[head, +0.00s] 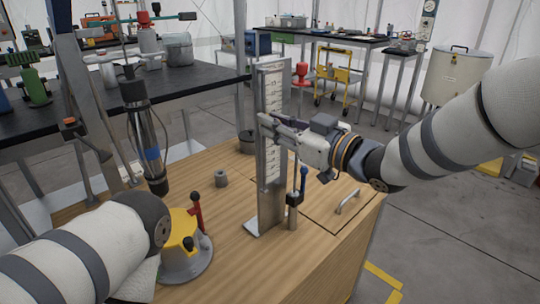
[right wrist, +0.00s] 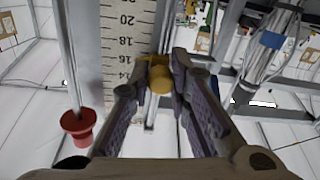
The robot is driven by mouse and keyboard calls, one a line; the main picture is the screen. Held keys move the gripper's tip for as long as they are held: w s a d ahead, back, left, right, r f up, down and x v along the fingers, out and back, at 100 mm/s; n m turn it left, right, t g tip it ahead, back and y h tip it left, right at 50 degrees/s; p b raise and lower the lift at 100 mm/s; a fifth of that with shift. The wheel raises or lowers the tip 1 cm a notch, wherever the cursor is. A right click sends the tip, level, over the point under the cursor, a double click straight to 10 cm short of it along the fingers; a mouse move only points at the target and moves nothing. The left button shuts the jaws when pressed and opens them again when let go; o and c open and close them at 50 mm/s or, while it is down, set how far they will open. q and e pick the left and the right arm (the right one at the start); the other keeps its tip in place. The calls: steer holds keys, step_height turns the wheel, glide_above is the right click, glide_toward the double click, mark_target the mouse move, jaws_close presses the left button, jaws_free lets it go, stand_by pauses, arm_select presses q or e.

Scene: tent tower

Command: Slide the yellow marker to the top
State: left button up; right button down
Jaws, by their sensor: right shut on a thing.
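A tall upright metal post with a white numbered scale (head: 271,90) stands on the wooden bench top. My right gripper (head: 272,124) reaches across from the right at about mid-height of the scale. In the right wrist view, the yellow marker (right wrist: 159,80) sits between the fingertips of my right gripper (right wrist: 160,84), which is shut on it. The marker is on the post beside the scale (right wrist: 125,35), near the 16 mark. Higher numbers show above it. In the head view the marker is hidden by my gripper.
A yellow base with a red lever (head: 182,240) stands left of the post. A grey weight (head: 221,178) and a small rod with a blue handle (head: 303,180) are nearby. A drawer handle (head: 348,201) lies right.

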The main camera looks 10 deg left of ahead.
mark_target(259, 83)
steer(key=shift+y, duration=0.3)
step_height(259, 83, up, 7)
steer(key=shift+s+d+f+p, duration=0.1)
steer(key=shift+p, duration=0.75)
arm_select(q)
steer(key=shift+t, duration=0.6)
steer(key=w+r, duration=0.1)
steer(key=w, duration=0.1)
steer(key=w+r, duration=0.1)
steer(key=r, duration=0.1)
steer(key=shift+w+d, duration=0.15)
steer(key=shift+w, duration=0.2)
arm_select(e)
steer(key=shift+r, duration=0.35)
steer(key=c, duration=1.5)
jaws_free()
steer(key=shift+a+f, duration=0.2)
steer(key=shift+f, duration=0.05)
steer(key=v, duration=1.2)
steer(key=shift+r, duration=0.25)
